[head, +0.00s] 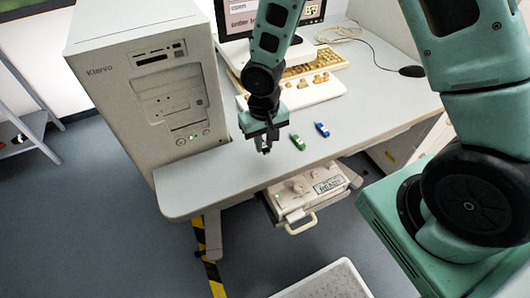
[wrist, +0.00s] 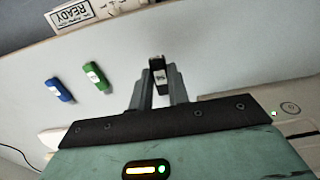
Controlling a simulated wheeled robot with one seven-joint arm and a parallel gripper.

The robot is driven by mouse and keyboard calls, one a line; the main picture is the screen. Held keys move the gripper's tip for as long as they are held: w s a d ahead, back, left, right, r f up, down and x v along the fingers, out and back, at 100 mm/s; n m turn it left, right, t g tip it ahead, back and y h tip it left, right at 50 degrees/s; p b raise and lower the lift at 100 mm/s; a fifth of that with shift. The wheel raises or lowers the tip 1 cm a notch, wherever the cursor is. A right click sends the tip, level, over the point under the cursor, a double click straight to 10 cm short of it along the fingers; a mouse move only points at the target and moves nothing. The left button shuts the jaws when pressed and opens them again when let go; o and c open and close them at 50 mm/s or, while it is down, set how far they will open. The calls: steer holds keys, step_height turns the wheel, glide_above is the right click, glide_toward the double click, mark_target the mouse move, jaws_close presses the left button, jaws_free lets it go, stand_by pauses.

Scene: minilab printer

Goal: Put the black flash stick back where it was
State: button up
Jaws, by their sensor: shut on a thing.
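My gripper (head: 264,149) is above the desk near its front edge, to the right of the computer tower. In the wrist view my gripper (wrist: 158,88) is shut on the black flash stick (wrist: 157,66), which has a white label and sits between the fingertips. A green flash stick (head: 298,142) and a blue flash stick (head: 322,130) lie on the desk to the right of my gripper. They also show in the wrist view, green (wrist: 95,77) and blue (wrist: 60,89), apart from my fingers. In the head view the black stick is too small to make out clearly.
The beige computer tower (head: 108,93) stands on the left of the desk (head: 190,180). A keyboard (head: 312,92) and a monitor (head: 300,15) are behind. A beige device with a handle (head: 308,193) sits under the front edge. Bare desk lies around the sticks.

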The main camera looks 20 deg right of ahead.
mark_target(264, 146)
steer(key=shift+f, duration=2.1)
steer(key=shift+f+b, duration=0.25)
steer(key=shift+b, duration=0.1)
steer(key=o, duration=0.8)
steer(key=shift+r, duration=0.1)
steer(key=shift+r, duration=0.1)
step_height(264, 146, up, 12)
steer(key=shift+f+p, duration=0.15)
steer(key=shift+p, duration=0.8)
steer(key=s+a+r+n, duration=0.2)
steer(key=s+r, duration=0.2)
steer(key=s, duration=0.2)
steer(key=s+a+r+n, duration=0.2)
steer(key=s+r+n, duration=0.1)
steer(key=s, duration=0.3)
steer(key=s+a+r+n, duration=0.2)
steer(key=s+r, duration=0.4)
steer(key=shift+s+a+r+n+y, duration=0.1)
steer(key=shift+s+n+y, duration=0.2)
steer(key=shift+s, duration=0.05)
